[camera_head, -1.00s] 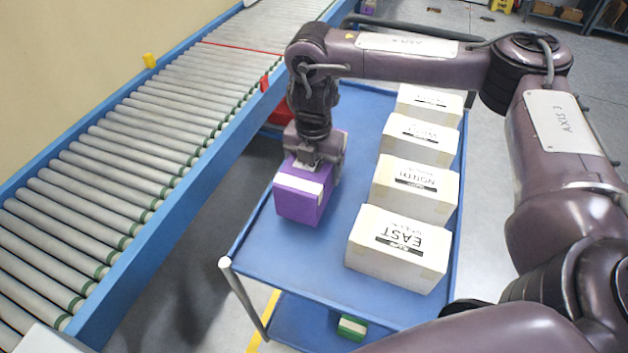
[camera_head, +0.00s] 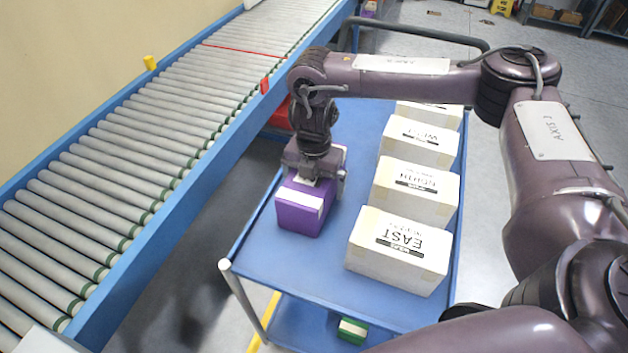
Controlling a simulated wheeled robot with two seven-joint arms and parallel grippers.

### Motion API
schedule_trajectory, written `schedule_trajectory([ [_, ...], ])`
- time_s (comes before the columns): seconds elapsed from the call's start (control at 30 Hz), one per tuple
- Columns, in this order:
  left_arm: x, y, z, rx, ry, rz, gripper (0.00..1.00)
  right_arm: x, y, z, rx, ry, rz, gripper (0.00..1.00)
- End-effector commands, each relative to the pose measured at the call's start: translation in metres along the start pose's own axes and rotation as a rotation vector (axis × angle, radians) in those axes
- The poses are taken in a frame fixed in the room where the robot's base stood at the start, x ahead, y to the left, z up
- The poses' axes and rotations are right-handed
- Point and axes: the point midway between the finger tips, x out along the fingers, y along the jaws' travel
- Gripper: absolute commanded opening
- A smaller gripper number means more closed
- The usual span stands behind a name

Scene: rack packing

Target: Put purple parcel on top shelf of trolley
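The purple parcel (camera_head: 300,219) is a box with a white label on top. It is on or just above the left side of the blue trolley's top shelf (camera_head: 300,268); I cannot tell if it touches. My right gripper (camera_head: 316,182) is directly over the parcel, with its fingers down along the parcel's sides, shut on it. The fingertips are partly hidden by the parcel and the gripper body. My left gripper is not in view.
Several white boxes, including the EAST box (camera_head: 398,250), stand in a row on the shelf's right side. A roller conveyor (camera_head: 120,190) runs along the left. A green box (camera_head: 352,330) is on the lower shelf. The shelf's front left is clear.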

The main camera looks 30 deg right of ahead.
Motion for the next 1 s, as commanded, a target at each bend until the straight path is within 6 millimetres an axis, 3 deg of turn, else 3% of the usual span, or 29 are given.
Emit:
schedule_trajectory([
  [0.17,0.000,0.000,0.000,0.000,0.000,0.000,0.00,-0.011,0.001,0.000,0.000,0.000,0.002,1.00],
  [0.27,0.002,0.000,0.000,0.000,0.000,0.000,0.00,-0.029,0.001,0.000,0.000,-0.002,0.004,1.00],
  [0.4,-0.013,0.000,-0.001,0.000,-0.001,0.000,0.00,-0.066,0.002,0.001,-0.002,-0.006,0.005,1.00],
  [0.6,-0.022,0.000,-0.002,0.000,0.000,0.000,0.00,-0.103,0.001,0.001,-0.002,-0.004,0.003,1.00],
  [0.8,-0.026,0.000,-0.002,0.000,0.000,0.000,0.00,-0.121,0.001,0.000,-0.002,-0.002,0.001,1.00],
  [1.0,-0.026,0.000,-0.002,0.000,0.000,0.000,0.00,-0.123,0.000,0.000,-0.001,0.001,0.000,1.00],
])
